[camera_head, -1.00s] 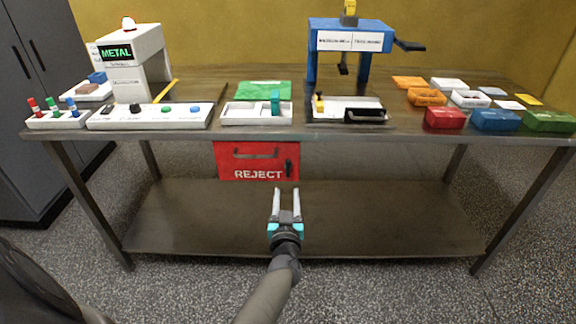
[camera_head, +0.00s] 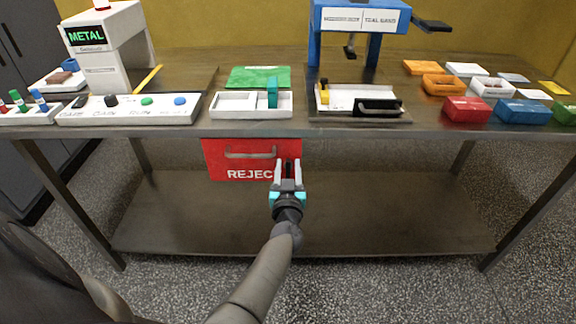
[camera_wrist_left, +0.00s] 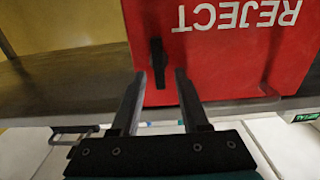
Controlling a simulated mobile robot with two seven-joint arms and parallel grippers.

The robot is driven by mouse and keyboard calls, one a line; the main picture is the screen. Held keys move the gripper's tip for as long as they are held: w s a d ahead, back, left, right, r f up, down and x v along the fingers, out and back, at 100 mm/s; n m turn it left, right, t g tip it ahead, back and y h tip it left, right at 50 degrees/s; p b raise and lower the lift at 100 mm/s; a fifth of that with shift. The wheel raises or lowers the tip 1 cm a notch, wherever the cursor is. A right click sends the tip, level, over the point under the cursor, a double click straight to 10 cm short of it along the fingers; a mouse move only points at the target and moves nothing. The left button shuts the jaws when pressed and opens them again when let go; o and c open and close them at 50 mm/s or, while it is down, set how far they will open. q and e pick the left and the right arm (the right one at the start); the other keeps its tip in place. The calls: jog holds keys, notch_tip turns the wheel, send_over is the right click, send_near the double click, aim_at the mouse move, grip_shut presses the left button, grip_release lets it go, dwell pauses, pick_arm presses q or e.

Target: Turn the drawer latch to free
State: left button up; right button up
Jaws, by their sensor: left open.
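The red REJECT drawer (camera_head: 215,163) is shut under the table's front edge, with a grey bar handle (camera_head: 250,153) on its face. The latch (camera_wrist_left: 158,63) is a small black bar on the drawer front, lengthwise upright in the left wrist view, where the lettering appears upside down. My left gripper (camera_head: 288,163) is open in front of the drawer's right part. In the left wrist view its fingertips (camera_wrist_left: 160,76) lie on either side of the latch's near end. I cannot tell whether they touch it. My right gripper is not in view.
The table edge (camera_head: 450,132) runs just above the drawer. A white tray (camera_head: 250,112) and a blue press (camera_head: 317,50) stand on top. Below is a lower shelf (camera_head: 400,215) with clear room, between the table legs.

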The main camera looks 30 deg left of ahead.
pick_arm(q)
jog(key=shift+c, duration=0.2)
grip_shut()
jog(key=shift+s, duration=0.1)
